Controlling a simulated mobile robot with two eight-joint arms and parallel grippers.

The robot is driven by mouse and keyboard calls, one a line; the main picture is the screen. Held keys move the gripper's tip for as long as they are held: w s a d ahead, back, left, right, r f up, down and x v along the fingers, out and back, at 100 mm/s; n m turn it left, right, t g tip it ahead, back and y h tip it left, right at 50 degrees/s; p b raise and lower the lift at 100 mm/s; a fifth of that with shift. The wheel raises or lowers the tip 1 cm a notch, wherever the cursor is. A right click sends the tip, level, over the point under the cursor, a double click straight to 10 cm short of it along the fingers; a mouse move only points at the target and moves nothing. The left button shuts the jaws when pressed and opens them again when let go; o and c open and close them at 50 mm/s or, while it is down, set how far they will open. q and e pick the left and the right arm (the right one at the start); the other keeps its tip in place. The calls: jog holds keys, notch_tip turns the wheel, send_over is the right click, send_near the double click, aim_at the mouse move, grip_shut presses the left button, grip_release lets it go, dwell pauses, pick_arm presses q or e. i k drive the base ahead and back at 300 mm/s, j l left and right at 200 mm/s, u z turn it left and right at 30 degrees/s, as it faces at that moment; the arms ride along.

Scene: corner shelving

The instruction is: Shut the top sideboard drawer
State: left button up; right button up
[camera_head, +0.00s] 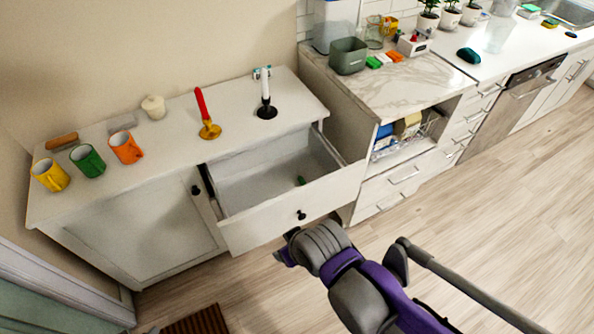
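The top drawer (268,222) of the white sideboard (165,165) is pulled far out, its front facing the room. A dark round knob (301,215) sits on its front panel. A small green object (301,180) lies inside the drawer; the rest of the visible floor of it looks bare. My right gripper (284,252) is just in front of the drawer front, below the knob, at the end of the purple and grey arm from the lower right. Its fingers are mostly hidden by the wrist, so I cannot tell whether it is open or touches the drawer. My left gripper is not in view.
On the sideboard stand yellow (50,175), green (87,160) and orange (126,147) mugs, a red candle (202,105) and a white candle (265,85). A marble-topped counter (415,80) adjoins on the right. Wooden floor (500,210) is clear at right.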

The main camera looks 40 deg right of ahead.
aim_at(279, 180)
jog(key=l+z, duration=0.1)
jog(key=z, duration=0.7)
jog(key=i+l+z, duration=0.1)
jog(key=z, duration=0.35)
